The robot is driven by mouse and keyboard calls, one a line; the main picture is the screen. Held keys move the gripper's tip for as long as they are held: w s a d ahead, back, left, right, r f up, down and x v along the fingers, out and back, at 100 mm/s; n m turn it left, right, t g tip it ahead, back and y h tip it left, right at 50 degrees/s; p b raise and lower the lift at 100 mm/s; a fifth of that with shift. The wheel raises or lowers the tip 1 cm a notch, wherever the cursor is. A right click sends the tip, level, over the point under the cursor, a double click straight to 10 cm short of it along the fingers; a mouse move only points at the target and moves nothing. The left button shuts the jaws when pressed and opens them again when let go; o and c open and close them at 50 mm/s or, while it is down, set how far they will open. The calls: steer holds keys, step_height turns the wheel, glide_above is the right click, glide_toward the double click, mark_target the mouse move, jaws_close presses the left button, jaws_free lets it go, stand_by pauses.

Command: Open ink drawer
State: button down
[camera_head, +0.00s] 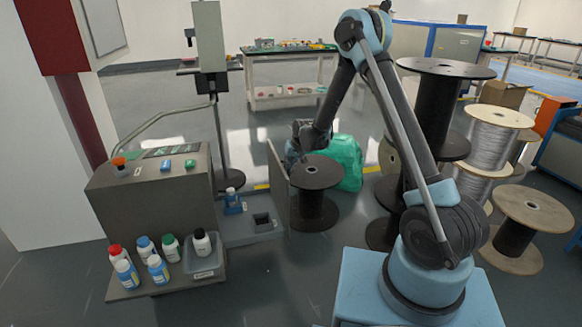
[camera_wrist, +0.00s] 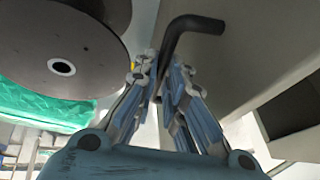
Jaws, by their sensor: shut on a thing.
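The ink drawer (camera_head: 245,236) is a grey tray standing out to the right of the grey machine, with a tall front panel (camera_head: 278,185) at its right end. A blue bottle (camera_head: 232,200) stands in it beside a square dark recess. My gripper (camera_head: 294,158) is at the outer face of the front panel. In the wrist view, a bent black handle (camera_wrist: 176,45) runs down between the fingers of my gripper (camera_wrist: 163,80), which are closed around it.
The grey machine (camera_head: 150,197) stands left, with several bottles on its low ledge and in a grey bin (camera_head: 203,262). A black spool (camera_head: 316,172) stands close right of the panel, with a green wrapped bundle (camera_head: 347,165) behind. Stacked spools stand further right.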

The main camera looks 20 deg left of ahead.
steer(key=shift+d, duration=0.35)
steer(key=c, duration=1.7)
jaws_free()
steer(key=shift+o, duration=0.2)
steer(key=shift+w, duration=0.1)
steer(key=v, duration=1.2)
